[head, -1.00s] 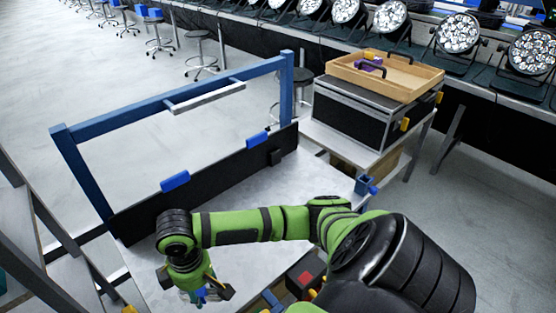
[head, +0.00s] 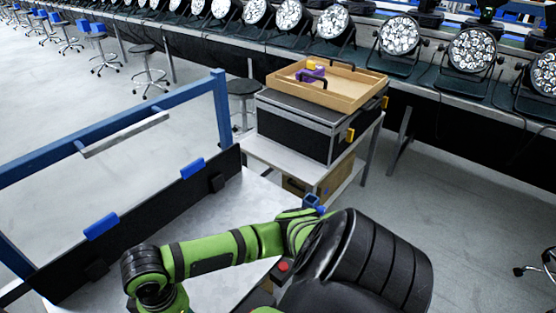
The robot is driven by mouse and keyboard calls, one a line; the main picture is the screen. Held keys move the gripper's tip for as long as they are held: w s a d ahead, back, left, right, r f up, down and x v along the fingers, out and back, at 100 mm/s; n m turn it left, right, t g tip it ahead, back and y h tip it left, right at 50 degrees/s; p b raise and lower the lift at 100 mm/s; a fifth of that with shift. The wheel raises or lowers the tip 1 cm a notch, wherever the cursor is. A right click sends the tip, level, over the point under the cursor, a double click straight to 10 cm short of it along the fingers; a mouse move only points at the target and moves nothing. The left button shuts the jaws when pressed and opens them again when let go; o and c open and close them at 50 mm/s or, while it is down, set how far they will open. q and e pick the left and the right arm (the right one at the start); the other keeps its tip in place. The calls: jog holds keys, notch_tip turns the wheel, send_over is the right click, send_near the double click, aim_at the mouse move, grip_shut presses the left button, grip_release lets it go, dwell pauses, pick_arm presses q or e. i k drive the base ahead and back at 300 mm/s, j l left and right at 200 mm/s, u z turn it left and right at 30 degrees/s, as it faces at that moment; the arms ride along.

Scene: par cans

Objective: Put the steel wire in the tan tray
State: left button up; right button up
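The tan tray (head: 350,90) is a shallow wooden tray with dark handles. It sits on top of a black case with metal edges. A small purple and yellow item (head: 316,70) lies in its far left part. I cannot make out the steel wire in the head view. My green and black arm reaches in from the right and stretches left over the grey workbench. Its gripper is below the bottom edge of the picture. My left gripper is not in view either.
The black case (head: 290,125) stands on a light side table. The blue-framed workbench (head: 235,205) has a black back panel with blue clips. A row of stage lights (head: 400,38) lines the back. Stools stand at the upper left.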

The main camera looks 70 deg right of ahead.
aim_at(356, 93)
jog(key=k+l, duration=0.1)
jog(key=l, duration=0.7)
jog(key=k+l, duration=0.15)
jog(key=l, duration=0.6)
jog(key=k+l+z, duration=0.1)
jog(key=l, duration=0.7)
jog(key=k+l, duration=0.1)
jog(key=l, duration=0.7)
jog(key=k+l, duration=0.1)
jog(key=l, duration=0.65)
jog(key=z, duration=0.05)
